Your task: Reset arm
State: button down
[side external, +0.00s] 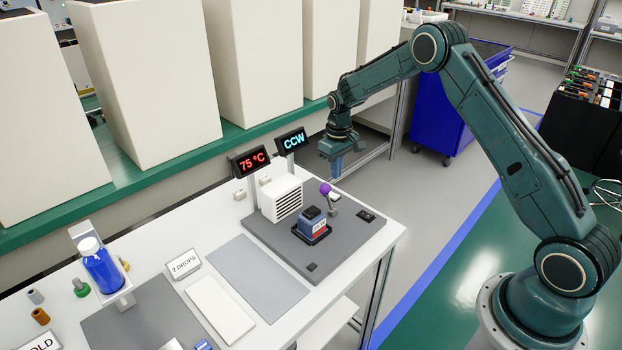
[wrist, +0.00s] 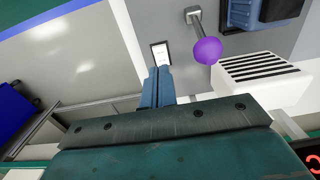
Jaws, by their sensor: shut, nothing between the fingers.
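My gripper (side external: 337,168) hangs from my teal arm, just past the far right end of the white table (side external: 377,243). It points down and is clear of everything on the table. In the wrist view my gripper's blue-grey fingers (wrist: 158,84) are together, with nothing held between them.
A grey plate (side external: 338,248) on the table carries a white vented box (side external: 281,198), a purple-knobbed lever (side external: 325,188) and a blue device (side external: 311,222). Displays read 75 °C (side external: 250,162) and CCW (side external: 291,141). A blue bottle (side external: 103,270) stands left. Tall white blocks (side external: 261,60) line the back.

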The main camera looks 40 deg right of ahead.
jog(key=s+a+r+t, duration=0.1)
jog(key=s+a+r, duration=0.25)
jog(key=r, duration=0.45)
jog(key=s+a+r+t, duration=0.1)
jog(key=s+a+r, duration=0.1)
jog(key=s+r, duration=0.4)
jog(key=s+a+r+t, duration=0.1)
jog(key=s+a+r, duration=0.15)
jog(key=r, duration=0.65)
jog(key=s+a+r+t, duration=0.1)
jog(key=s+a, duration=0.1)
jog(key=s, duration=1)
jog(key=s+a+r+t, duration=0.1)
jog(key=s+a+r, duration=0.1)
jog(key=s, duration=1)
jog(key=shift+s+a+r+t, duration=0.3)
jog(key=shift+a, duration=0.45)
jog(key=shift+w, duration=0.1)
